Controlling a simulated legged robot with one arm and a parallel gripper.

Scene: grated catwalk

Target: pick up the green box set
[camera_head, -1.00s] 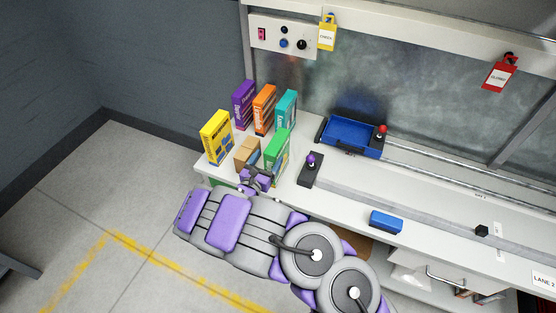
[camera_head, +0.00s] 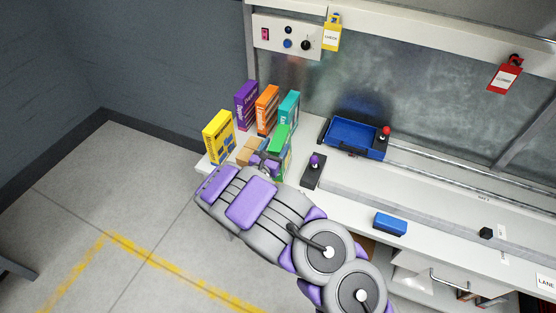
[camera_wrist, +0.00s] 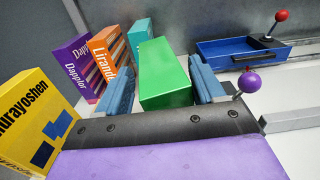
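The green box (camera_head: 281,137) stands on the white bench at the front right of a group of boxes, its lower part hidden behind my gripper (camera_head: 266,162). In the wrist view the green box (camera_wrist: 165,75) lies between the two blue fingers of my gripper (camera_wrist: 164,84). The fingers are apart, one on each side of it. A gap shows on the left; the right finger is close to the box, and I cannot tell whether it touches.
Yellow (camera_head: 218,137), purple (camera_head: 246,105), orange (camera_head: 267,110) and teal (camera_head: 289,112) boxes stand close by, with a small brown box (camera_head: 250,151). A purple-knobbed lever (camera_head: 314,170) is just right. A blue tray (camera_head: 356,138) lies further right.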

